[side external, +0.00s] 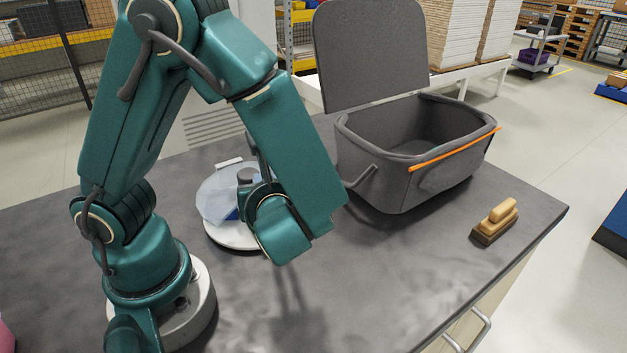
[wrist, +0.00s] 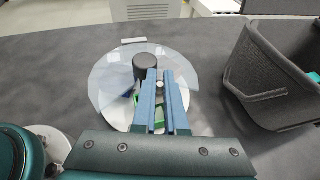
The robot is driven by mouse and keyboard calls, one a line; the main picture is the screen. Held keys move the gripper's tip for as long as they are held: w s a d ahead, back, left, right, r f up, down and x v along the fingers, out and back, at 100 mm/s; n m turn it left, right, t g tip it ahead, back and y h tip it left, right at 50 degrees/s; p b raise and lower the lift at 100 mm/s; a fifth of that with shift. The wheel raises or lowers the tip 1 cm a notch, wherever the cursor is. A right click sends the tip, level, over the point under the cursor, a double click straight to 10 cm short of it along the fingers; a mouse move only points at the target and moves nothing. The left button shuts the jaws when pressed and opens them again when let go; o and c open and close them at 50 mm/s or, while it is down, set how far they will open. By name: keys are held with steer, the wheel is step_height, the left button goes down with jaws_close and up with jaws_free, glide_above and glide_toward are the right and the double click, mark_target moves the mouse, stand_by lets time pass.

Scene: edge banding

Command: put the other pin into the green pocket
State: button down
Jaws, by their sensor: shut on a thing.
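A round white disc (wrist: 113,112) lies on the bench with a clear cover (wrist: 110,72) over much of it and a dark round knob (wrist: 146,66) in its middle. In the side view the disc (side external: 232,236) is partly behind my arm. My gripper (wrist: 161,77) is over the disc, just beside the knob, its blue fingers close together. It is shut on a small pale piece, seemingly the pin (wrist: 159,87), mostly hidden between the fingers. Bits of green (wrist: 136,99) show beside and under the fingers, perhaps the green pocket; its opening is hidden.
A grey open bin (side external: 410,170) with an orange strip and raised lid (side external: 370,55) stands right of the disc. A wooden-handled brush (side external: 495,222) lies near the bench's right edge. A small white block (wrist: 133,41) lies behind the disc. The front bench is clear.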

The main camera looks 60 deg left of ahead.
steer(key=c, duration=0.9)
jaws_free()
steer(key=shift+v, duration=2.55)
